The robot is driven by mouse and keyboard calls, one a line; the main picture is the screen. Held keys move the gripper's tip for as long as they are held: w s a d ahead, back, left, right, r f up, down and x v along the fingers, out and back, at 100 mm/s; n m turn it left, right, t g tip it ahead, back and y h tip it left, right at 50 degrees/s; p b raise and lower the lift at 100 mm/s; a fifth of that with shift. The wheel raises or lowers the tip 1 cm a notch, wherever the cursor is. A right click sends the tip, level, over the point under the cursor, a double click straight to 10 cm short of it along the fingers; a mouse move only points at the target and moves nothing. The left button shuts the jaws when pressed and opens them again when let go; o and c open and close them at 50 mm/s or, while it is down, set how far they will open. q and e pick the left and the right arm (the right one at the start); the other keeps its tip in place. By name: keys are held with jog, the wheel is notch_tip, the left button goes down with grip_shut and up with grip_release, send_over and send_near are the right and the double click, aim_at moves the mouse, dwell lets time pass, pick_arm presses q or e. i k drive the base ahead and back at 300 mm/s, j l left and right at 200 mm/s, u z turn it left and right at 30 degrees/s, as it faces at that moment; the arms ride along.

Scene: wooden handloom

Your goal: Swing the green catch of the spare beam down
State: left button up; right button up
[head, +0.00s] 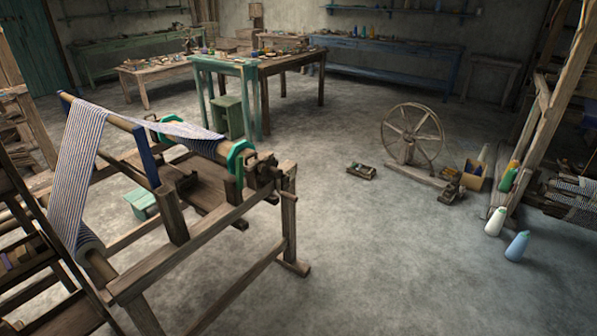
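A wooden handloom (205,232) stands at the left, with blue-and-white striped cloth (75,180) draped over its bars. A beam wrapped in the striped cloth (201,146) lies across its right part. A green curved piece (240,155) sits around the beam's near end, beside dark wooden fittings. A second green piece (165,131) is at its far end. I cannot tell whether either is the catch of the spare beam, or which way a catch points. Neither of my grippers is in view.
A spinning wheel (411,135) stands on the floor right of centre. Tables with small items (228,67) stand behind. The floor right of the loom is mostly clear.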

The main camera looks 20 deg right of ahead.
aim_at(239, 159)
jog(key=z, duration=0.2)
jog(key=i+l+u, duration=0.1)
jog(key=u, duration=0.35)
jog(key=l+u, duration=0.1)
jog(key=u, duration=0.35)
jog(key=i+l+u, duration=0.1)
jog(key=u, duration=0.4)
jog(key=l+u, duration=0.2)
jog(key=u, duration=0.25)
jog(key=l+u, duration=0.2)
jog(key=l, duration=0.25)
jog(key=l+u, duration=0.2)
jog(key=l, duration=0.25)
jog(key=k+l+u, duration=0.2)
jog(key=l, duration=0.25)
jog(key=l+u, duration=0.2)
jog(key=l, duration=0.25)
jog(key=k+l+u, duration=0.2)
jog(key=l, duration=0.25)
jog(key=k+l+u, duration=0.2)
jog(key=l, duration=0.2)
jog(key=i, duration=0.05)
